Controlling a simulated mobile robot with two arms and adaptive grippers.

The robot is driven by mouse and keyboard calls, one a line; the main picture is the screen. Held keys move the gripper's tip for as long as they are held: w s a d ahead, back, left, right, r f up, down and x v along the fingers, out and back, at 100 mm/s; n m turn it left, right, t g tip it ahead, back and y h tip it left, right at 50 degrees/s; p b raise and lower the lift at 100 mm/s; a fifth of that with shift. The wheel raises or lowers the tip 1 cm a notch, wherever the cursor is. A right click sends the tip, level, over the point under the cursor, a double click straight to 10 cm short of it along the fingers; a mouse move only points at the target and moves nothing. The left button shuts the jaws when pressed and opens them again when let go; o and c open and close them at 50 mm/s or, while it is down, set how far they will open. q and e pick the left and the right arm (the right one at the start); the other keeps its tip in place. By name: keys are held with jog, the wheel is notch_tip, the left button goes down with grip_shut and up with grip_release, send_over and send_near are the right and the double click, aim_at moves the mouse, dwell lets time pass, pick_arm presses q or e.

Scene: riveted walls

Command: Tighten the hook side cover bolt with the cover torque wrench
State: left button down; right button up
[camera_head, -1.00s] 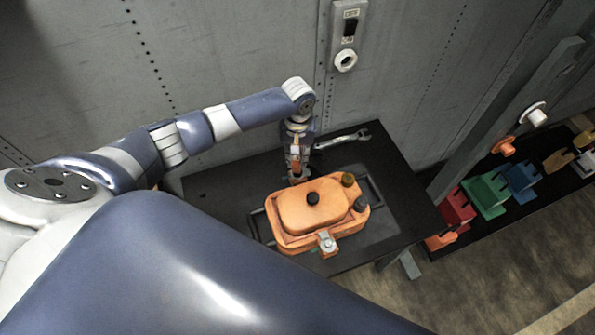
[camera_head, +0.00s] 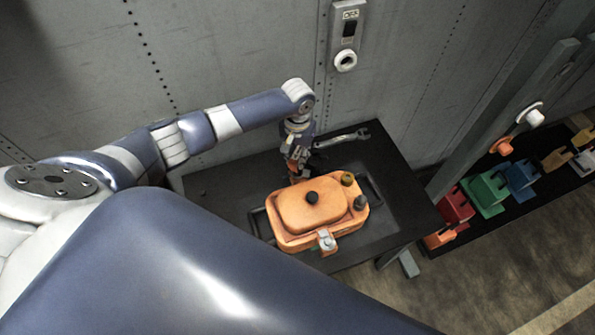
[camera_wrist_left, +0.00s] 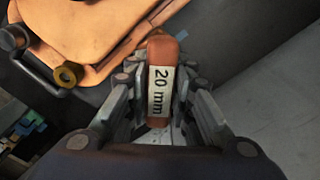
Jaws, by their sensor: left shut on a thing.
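My left gripper (camera_head: 296,168) is at the back edge of the orange housing (camera_head: 290,238) on the dark table. In the left wrist view its fingers (camera_wrist_left: 160,92) are shut on an orange-brown handle (camera_wrist_left: 163,48) with a white "20 mm" label. The tool's working end is hidden there. A silver wrench (camera_head: 342,139) shows behind the gripper; I cannot tell whether it joins this handle. My right gripper is out of view.
A riveted wall with a switch box (camera_head: 350,22) stands behind the table (camera_head: 400,205). A grey post (camera_head: 500,115) is at the right. Beyond it a low shelf holds coloured blocks, among them a green one (camera_head: 487,190). The table's left part is clear.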

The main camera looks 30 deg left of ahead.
pick_arm(q)
jog(key=shift+s+f+m, duration=0.1)
jog(key=shift+m, duration=0.6)
jog(key=shift+m, duration=1.2)
jog(key=shift+a+m+p, duration=0.1)
jog(key=shift+m+p, duration=0.2)
jog(key=shift+m, duration=0.7)
jog(key=shift+s, duration=0.1)
jog(key=shift+m, duration=0.4)
jog(key=shift+m, duration=1)
